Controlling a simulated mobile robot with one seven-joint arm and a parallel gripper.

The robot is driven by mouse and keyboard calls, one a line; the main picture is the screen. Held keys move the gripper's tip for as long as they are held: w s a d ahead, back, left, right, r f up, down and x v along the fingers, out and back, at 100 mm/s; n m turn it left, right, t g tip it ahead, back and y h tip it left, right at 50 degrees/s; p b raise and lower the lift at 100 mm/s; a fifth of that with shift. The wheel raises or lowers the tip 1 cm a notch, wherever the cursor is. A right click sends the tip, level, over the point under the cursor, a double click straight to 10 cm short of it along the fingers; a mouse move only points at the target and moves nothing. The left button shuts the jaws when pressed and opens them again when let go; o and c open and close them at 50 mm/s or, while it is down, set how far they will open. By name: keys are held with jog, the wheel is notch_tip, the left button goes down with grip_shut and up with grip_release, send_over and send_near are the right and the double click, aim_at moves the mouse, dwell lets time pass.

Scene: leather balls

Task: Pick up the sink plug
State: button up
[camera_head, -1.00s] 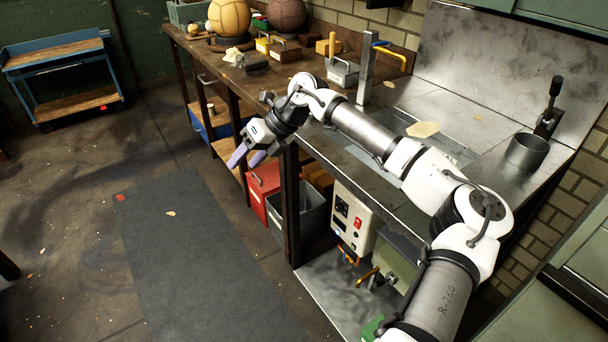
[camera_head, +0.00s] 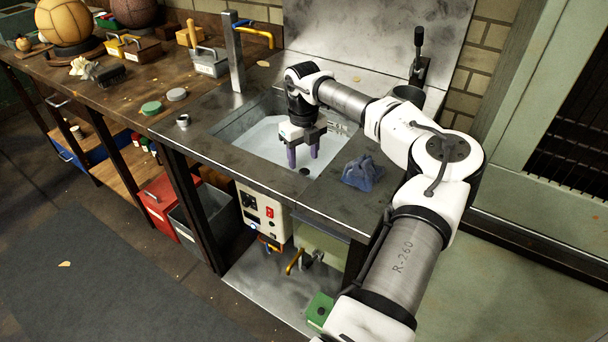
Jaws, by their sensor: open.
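The metal sink (camera_head: 240,137) is set into the steel counter and looks pale inside. A small dark round thing (camera_head: 305,171) lies at its near right, just below my gripper in the picture. It looks like the sink plug, but it is too small to tell it from the drain hole. My gripper (camera_head: 303,156) points down over the sink, with its two purple fingers apart and nothing between them. The gap between the fingertips and the dark round thing is hard to judge.
A crumpled blue cloth (camera_head: 362,173) lies on the counter right of the sink. A small metal cup (camera_head: 183,121) and a green-topped tin (camera_head: 151,107) sit at the left.

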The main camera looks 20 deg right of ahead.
aim_at(305, 171)
jog(key=shift+d+f+p, duration=0.2)
jog(key=shift+f+p, duration=0.6)
jog(key=shift+f, duration=2.3)
jog(key=c, duration=1)
notch_tip(305, 171, up, 19)
jog(key=b, duration=0.3)
jog(key=shift+r, duration=0.15)
